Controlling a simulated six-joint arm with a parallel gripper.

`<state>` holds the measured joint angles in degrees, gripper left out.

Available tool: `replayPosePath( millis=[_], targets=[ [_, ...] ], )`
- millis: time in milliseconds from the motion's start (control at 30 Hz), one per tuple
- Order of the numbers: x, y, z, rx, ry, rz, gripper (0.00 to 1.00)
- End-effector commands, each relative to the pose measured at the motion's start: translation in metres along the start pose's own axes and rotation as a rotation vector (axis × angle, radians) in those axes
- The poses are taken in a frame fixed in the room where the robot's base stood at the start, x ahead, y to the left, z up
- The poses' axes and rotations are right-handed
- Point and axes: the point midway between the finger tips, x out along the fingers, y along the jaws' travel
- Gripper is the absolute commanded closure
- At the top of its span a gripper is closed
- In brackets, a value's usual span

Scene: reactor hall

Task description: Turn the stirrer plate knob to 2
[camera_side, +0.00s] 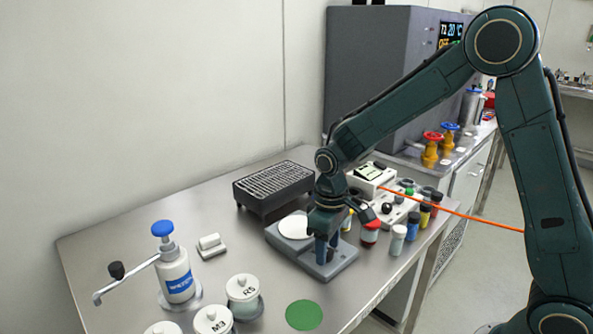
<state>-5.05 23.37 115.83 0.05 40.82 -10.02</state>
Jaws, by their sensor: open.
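The stirrer plate (285,244) is a grey flat unit with a white round top, near the middle of the steel bench. My gripper (326,257) points down over the front right part of the stirrer plate. Its two blue fingers are open, with their tips low, close to the unit's surface. The knob is not visible; the fingers cover that area. I cannot tell whether the fingers touch the knob or what number it points at.
A black ribbed rack (274,184) stands behind the plate. Several capped vials (398,240) stand close on the right, near a white display unit (371,178). A bottle with a tap (177,274), lidded jars (243,290) and a green disc (304,315) are in front.

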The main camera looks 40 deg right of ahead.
Motion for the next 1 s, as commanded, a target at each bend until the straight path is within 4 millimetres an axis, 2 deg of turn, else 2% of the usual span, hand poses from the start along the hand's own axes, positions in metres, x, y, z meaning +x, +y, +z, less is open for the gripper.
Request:
replayPosePath(
  millis=[333, 500, 567, 1000],
  targets=[
    [0.0023, 0.0000, 0.0002, 0.000, 0.000, 0.000, 0.54],
    [0.0022, 0.0000, 0.0002, 0.000, 0.000, 0.000, 0.87],
    [0.0021, 0.0000, 0.0002, 0.000, 0.000, 0.000, 0.97],
    [0.0018, 0.0001, -0.0001, 0.062, 0.001, 0.000, 0.96]
  ],
)
